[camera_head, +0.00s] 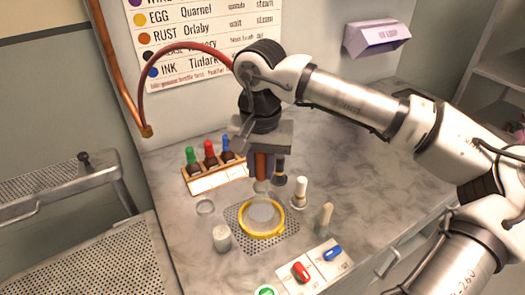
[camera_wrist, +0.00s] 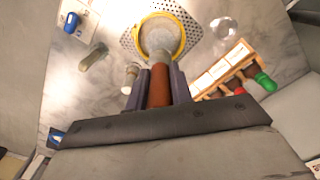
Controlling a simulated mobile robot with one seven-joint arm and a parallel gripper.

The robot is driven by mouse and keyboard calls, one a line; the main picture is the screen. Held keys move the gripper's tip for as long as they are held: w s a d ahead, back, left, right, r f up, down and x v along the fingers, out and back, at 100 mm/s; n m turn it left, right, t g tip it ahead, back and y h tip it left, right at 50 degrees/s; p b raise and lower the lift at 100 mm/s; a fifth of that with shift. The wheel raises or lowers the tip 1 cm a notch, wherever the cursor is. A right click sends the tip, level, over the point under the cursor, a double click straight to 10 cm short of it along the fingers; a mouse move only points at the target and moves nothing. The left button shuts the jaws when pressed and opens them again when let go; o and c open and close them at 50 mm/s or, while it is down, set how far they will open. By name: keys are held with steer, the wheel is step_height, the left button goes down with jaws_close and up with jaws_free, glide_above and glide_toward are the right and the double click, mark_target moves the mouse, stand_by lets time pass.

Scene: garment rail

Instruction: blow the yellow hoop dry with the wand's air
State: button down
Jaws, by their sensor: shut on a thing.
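The yellow hoop (camera_head: 281,229) lies on a perforated grey plate (camera_head: 288,222) on the marble counter. It also shows in the wrist view (camera_wrist: 188,23). My gripper (camera_head: 262,170) is above the hoop, shut on the wand's brown handle (camera_wrist: 159,90). The wand (camera_head: 261,167) points down, with its pale lower end (camera_head: 261,187) over the hoop. A pale, hazy round shape fills most of the hoop's middle; I cannot tell whether it is air or a solid surface. The wand's lower end appears apart from the hoop's rim.
A wooden rack (camera_head: 219,181) with green-, red- and blue-topped bottles stands left of my gripper. A red hose (camera_head: 180,46) arches behind.

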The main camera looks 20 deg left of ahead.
steer(key=shift+s+f+b, duration=0.15)
steer(key=shift+f+b, duration=0.5)
steer(key=shift+f, duration=0.25)
steer(key=shift+f+b, duration=1.05)
steer(key=shift+f, duration=1)
